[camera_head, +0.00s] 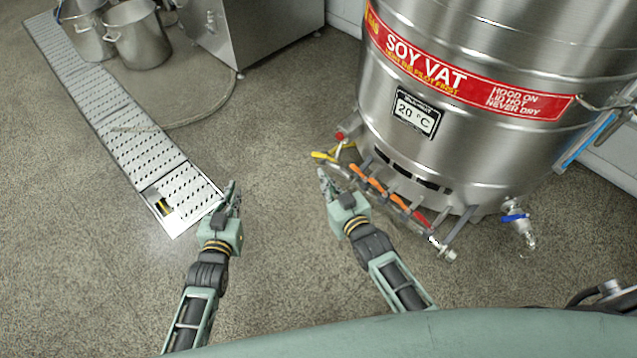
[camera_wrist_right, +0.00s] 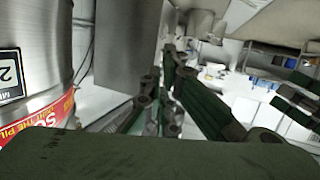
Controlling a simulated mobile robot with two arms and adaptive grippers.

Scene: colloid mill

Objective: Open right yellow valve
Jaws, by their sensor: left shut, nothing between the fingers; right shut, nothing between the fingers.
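A yellow valve handle (camera_head: 323,156) sticks out to the left at the low front left of the steel soy vat (camera_head: 480,150), near a red knob (camera_head: 339,136). I make out only this one yellow handle in the head view. My right gripper (camera_head: 324,178) is shut and empty, with its tips just below the yellow handle in the picture; I cannot tell how far apart they are in depth. Its fingers also show in the right wrist view (camera_wrist_right: 163,85), where no valve is seen. My left gripper (camera_head: 234,188) is shut and empty over the floor, further left.
Orange handles (camera_head: 368,178) and a red handle (camera_head: 421,219) line the pipework right of my right gripper. A blue-handled valve (camera_head: 515,217) sits further right. A floor drain grating (camera_head: 130,130), steel pots (camera_head: 138,38) and a hose (camera_head: 190,120) lie left. Open floor lies between.

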